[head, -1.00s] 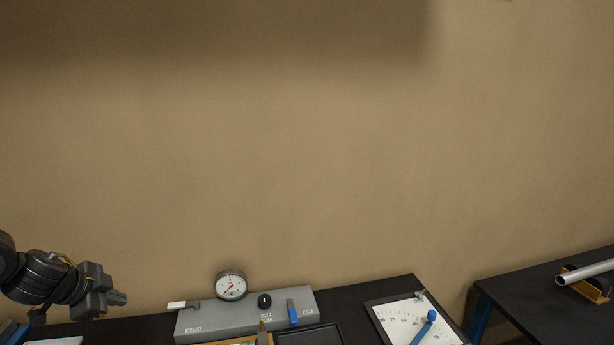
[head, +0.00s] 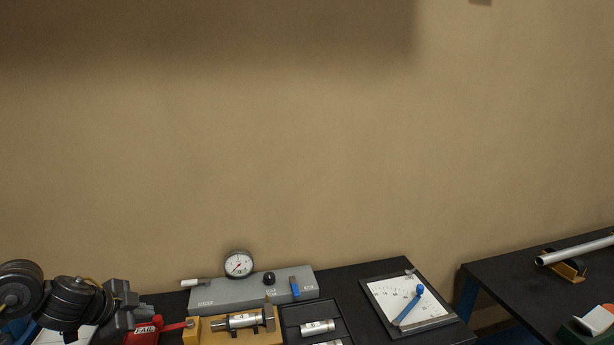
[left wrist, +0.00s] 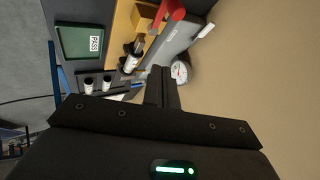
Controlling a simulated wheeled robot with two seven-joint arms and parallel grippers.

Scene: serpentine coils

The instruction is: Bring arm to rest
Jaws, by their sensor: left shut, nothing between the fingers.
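My left gripper (head: 128,308) is at the lower left of the head view, above the left end of the bench. Its fingers are together with nothing between them; in the left wrist view the closed fingers (left wrist: 162,88) point toward the gauge. My right gripper is in neither view.
The dark bench (head: 365,265) holds a grey block with a dial gauge (head: 239,264), an orange fixture (head: 262,338) holding a metal cylinder, a black tray (head: 345,308), a red FAIL bin (head: 146,332) and a chart board (head: 440,322). A second table (head: 500,270) stands right. A green PASS bin (left wrist: 75,43) shows in the wrist view.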

